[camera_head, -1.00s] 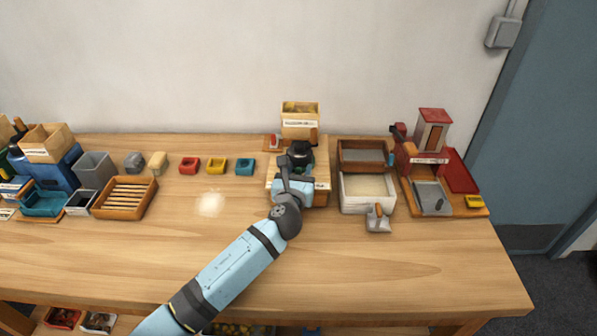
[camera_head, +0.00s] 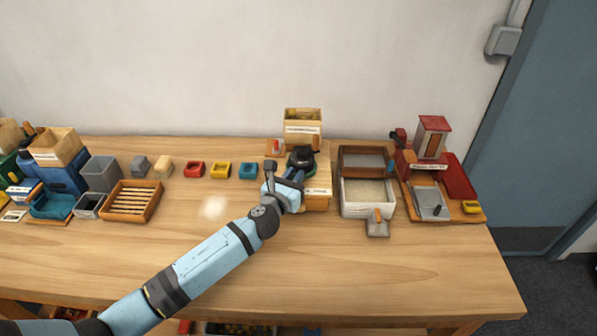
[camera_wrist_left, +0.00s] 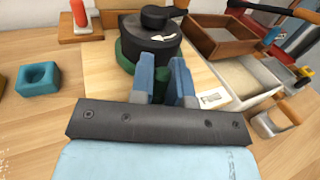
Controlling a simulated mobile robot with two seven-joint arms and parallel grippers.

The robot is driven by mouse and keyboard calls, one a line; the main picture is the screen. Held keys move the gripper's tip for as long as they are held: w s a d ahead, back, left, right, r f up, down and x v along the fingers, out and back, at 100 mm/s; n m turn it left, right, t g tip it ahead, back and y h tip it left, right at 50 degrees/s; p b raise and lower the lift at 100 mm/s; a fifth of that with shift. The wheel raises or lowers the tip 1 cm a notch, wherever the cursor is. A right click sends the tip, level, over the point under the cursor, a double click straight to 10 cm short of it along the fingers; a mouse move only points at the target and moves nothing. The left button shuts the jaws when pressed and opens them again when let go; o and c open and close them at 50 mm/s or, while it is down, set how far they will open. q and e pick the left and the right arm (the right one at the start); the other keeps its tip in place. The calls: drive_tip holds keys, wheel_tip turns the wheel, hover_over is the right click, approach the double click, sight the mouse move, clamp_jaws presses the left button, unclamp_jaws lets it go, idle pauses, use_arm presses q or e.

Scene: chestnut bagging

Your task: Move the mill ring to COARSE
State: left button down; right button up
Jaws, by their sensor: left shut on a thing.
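The mill (camera_head: 301,157) stands near the back of the table, with a dark round top. In the left wrist view its black top (camera_wrist_left: 152,38) bears a white arrow mark, and a green ring (camera_wrist_left: 130,62) shows beneath it. My left gripper (camera_head: 296,175) is at the mill's front; its two blue fingers (camera_wrist_left: 165,72) reach the ring's near side. It is shut on a part of the mill ring, mostly hidden between the fingers. The scale words cannot be read. My right gripper is not in view.
A box (camera_head: 303,127) stands behind the mill. A wooden tray (camera_head: 350,160) and a white-walled tray (camera_head: 346,205) are close on the right. Red, yellow and teal blocks (camera_head: 248,171) sit left. The table front is clear.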

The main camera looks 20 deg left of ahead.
use_arm(q)
drive_tip(key=shift+a, duration=0.1)
drive_tip(key=c, duration=1.1)
unclamp_jaws()
drive_tip(key=s+a, duration=0.2)
drive_tip(key=s, duration=1.1)
drive_tip(key=shift+s+b, duration=0.35)
drive_tip(key=shift+b, duration=0.1)
drive_tip(key=shift+c, duration=0.3)
